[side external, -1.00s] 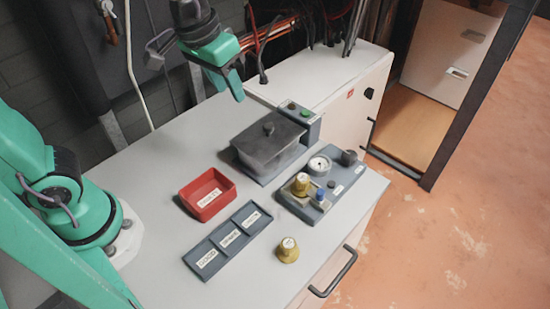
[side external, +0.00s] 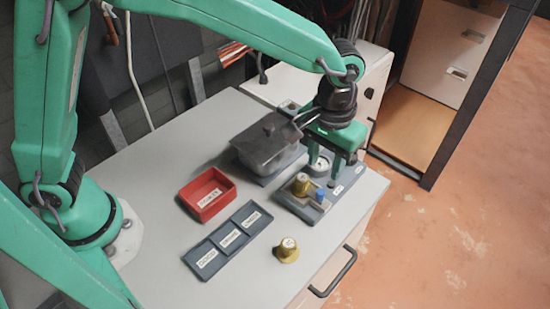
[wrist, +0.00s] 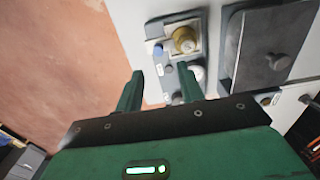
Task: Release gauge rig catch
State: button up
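The gauge rig is a dark grey plate (side external: 291,202) at the right of the bench, also in the wrist view (wrist: 199,18). It carries a brass fitting (side external: 301,183) in a block, seen in the wrist view too (wrist: 185,40), a blue knob (side external: 320,194), also in the wrist view (wrist: 158,49), and a round gauge (side external: 320,165). Which part is the catch I cannot tell. My gripper (side external: 345,176) hangs over the rig's back right end, pointing down. In the wrist view its fingers (wrist: 160,75) are apart with nothing held between them. The rig's dark knob is hidden in the side view.
A lidded grey box (side external: 262,152) stands left of the rig, close to my wrist. A red bin (side external: 208,194) and a labelled three-part tray (side external: 229,238) lie further left. A loose brass fitting (side external: 287,250) stands near the front edge.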

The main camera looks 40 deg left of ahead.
aim_at(321, 192)
jog(key=shift+d+f, duration=0.15)
jog(key=shift+d, duration=0.05)
jog(key=shift+f, duration=0.1)
jog(key=shift+f, duration=3.8)
grip_shut()
